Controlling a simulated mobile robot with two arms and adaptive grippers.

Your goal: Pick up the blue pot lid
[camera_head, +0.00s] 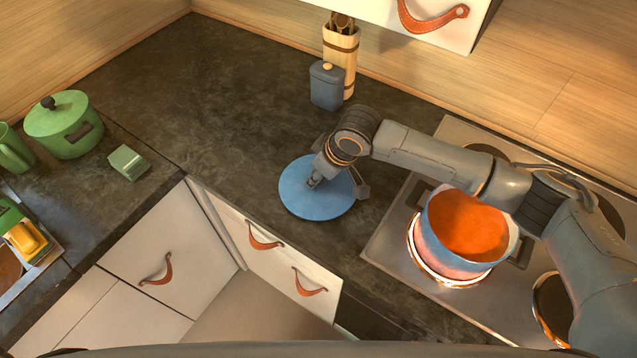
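The blue pot lid (300,199) lies flat on the dark countertop, left of the stove. My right gripper (337,186) reaches in from the right and points down over the lid. Its two fingers are spread wide apart, one over the lid's middle and one by its right edge. The gripper and wrist cover the upper right part of the lid, and I cannot make out a knob. I cannot tell whether the fingers touch the lid. My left gripper is not in view.
A blue pot of orange soup (468,228) stands on a glowing burner under my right arm. A dark blue canister (326,87) and a utensil holder (341,52) stand behind the lid. A green pot (65,130) and green box (129,163) are at left. The counter left of the lid is clear.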

